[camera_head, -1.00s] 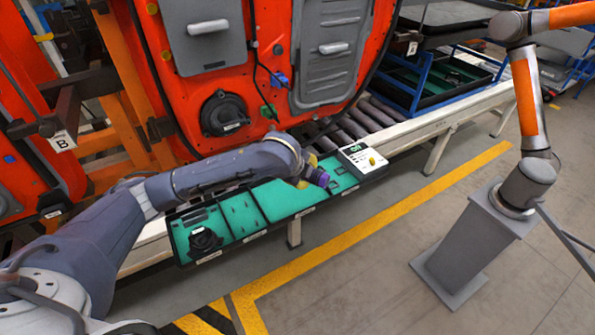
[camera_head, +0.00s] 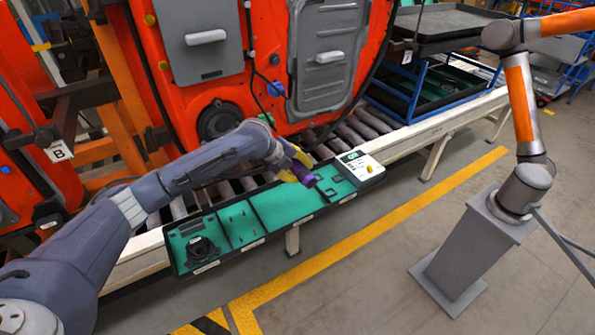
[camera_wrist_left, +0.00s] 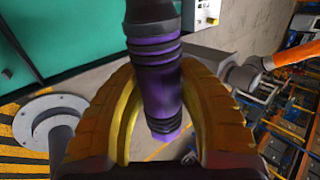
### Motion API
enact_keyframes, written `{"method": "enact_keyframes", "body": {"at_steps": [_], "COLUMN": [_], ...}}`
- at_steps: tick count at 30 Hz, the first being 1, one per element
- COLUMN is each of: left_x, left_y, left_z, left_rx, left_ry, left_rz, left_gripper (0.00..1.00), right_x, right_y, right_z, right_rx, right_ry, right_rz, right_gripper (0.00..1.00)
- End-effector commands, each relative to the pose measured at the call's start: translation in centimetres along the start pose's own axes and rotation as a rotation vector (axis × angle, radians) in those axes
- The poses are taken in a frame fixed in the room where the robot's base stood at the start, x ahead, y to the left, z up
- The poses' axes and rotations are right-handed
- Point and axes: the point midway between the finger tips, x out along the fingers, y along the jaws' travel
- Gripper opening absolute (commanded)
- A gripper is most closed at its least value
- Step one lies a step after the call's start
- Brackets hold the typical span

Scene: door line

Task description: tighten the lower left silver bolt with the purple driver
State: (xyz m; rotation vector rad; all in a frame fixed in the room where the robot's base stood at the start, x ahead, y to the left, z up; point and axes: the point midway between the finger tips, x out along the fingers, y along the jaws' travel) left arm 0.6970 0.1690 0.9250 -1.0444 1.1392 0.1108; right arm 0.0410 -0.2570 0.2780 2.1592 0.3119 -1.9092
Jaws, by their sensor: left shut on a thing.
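The purple driver (camera_head: 302,174) is held in my left gripper (camera_head: 294,166) over the right part of the green tool tray (camera_head: 282,205). In the head view its dark shank slants down to the right. In the left wrist view the yellow fingers (camera_wrist_left: 160,100) close around the purple driver (camera_wrist_left: 160,82), which has black bands. The orange door (camera_head: 270,65) stands behind the arm. Its lower left area is partly covered by my left forearm. I cannot make out the lower left silver bolt. My right gripper is not in view.
A white box with a green display and a yellow button (camera_head: 362,168) sits at the tray's right end. A roller conveyor (camera_head: 400,105) runs behind the tray. A separate orange and grey arm (camera_head: 522,105) stands on a pedestal at right. The floor in front is clear.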

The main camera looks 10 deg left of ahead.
Motion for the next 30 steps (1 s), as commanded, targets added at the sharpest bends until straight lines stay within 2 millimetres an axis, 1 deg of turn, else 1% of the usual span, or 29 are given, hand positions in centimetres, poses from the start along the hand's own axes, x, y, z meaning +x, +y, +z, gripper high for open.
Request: {"method": "enact_keyframes", "body": {"at_steps": [5, 18, 24, 30], "left_x": [-0.1, 0.0, 0.0, 0.0], "left_y": [-0.2, -0.2, -0.2, -0.2], "left_z": [0.9, 4.3, 5.3, 5.7], "left_rx": [0.003, 0.001, 0.001, 0.003], "left_ry": [0.002, 0.0, 0.002, 0.001], "left_rz": [-0.003, -0.003, -0.003, -0.003], "left_gripper": [0.0, 0.0, 0.0, 0.0], "right_x": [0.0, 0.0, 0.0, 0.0], "right_y": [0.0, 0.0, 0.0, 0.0], "right_z": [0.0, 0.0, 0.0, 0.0], "right_rx": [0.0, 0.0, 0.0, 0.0], "right_ry": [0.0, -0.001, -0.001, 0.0], "right_rz": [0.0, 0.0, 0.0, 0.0], "right_gripper": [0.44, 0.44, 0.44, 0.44]}}
